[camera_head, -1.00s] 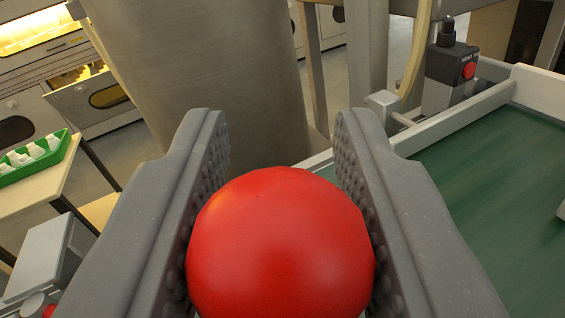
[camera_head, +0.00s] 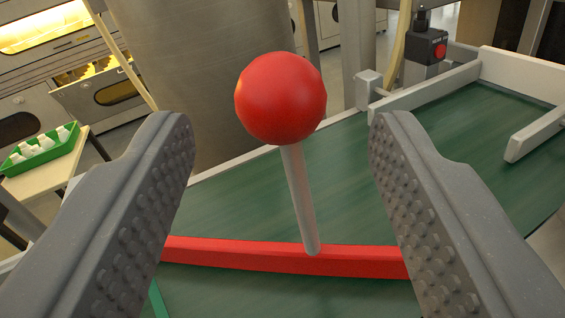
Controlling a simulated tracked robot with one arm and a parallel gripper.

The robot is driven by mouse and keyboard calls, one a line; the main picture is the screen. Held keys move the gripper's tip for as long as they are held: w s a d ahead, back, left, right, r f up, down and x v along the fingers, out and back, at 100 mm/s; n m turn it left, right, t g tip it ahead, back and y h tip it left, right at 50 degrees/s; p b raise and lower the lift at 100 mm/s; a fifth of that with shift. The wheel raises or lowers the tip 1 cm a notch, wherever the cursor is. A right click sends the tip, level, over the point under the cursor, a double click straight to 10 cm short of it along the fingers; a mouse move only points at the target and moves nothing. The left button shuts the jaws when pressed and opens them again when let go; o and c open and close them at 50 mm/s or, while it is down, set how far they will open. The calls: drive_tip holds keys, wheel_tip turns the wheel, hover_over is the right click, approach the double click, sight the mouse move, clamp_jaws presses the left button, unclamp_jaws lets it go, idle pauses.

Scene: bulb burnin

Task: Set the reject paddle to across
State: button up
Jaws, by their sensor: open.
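The reject paddle (camera_head: 290,257) is a red bar lying over the green conveyor belt (camera_head: 440,130), running roughly left to right in the picture. A grey rod (camera_head: 300,200) rises from it to a red ball knob (camera_head: 281,98). My gripper (camera_head: 280,135) is open, with one studded finger on each side of the rod and knob, and clear gaps on both sides. The fingers hide both ends of the paddle, so I cannot tell how far it reaches over the belt.
Light side rails (camera_head: 430,88) edge the belt. A control box with a red button (camera_head: 425,47) stands beyond the far rail. A large metal cylinder (camera_head: 205,75) rises behind the belt. A green tray (camera_head: 40,150) of white items sits on a table at left.

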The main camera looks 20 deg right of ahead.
drive_tip(key=v, duration=0.7)
drive_tip(key=shift+s, duration=0.25)
drive_tip(key=shift+a, duration=0.15)
drive_tip(key=w+a+r+n+t+y, duration=0.1)
drive_tip(key=w+r+y, duration=0.25)
drive_tip(key=r, duration=0.95)
drive_tip(key=w+a+r+n+y, duration=0.1)
drive_tip(key=w+r+y, duration=0.25)
drive_tip(key=r, duration=0.95)
drive_tip(key=s+d+r+n+y, duration=0.15)
drive_tip(key=s+r, duration=0.25)
drive_tip(key=r, duration=0.7)
drive_tip(key=s+d+r+n+g, duration=0.1)
drive_tip(key=s+d+r, duration=0.4)
drive_tip(key=s+r, duration=0.5)
drive_tip(key=s+d+r+n+g, duration=0.1)
drive_tip(key=s+d+r, duration=0.4)
drive_tip(key=s+r, duration=0.5)
drive_tip(key=s+n+h, duration=0.1)
drive_tip(key=s, duration=0.3)
drive_tip(key=shift+s+d+n, duration=0.25)
drive_tip(key=shift+d+n, duration=0.1)
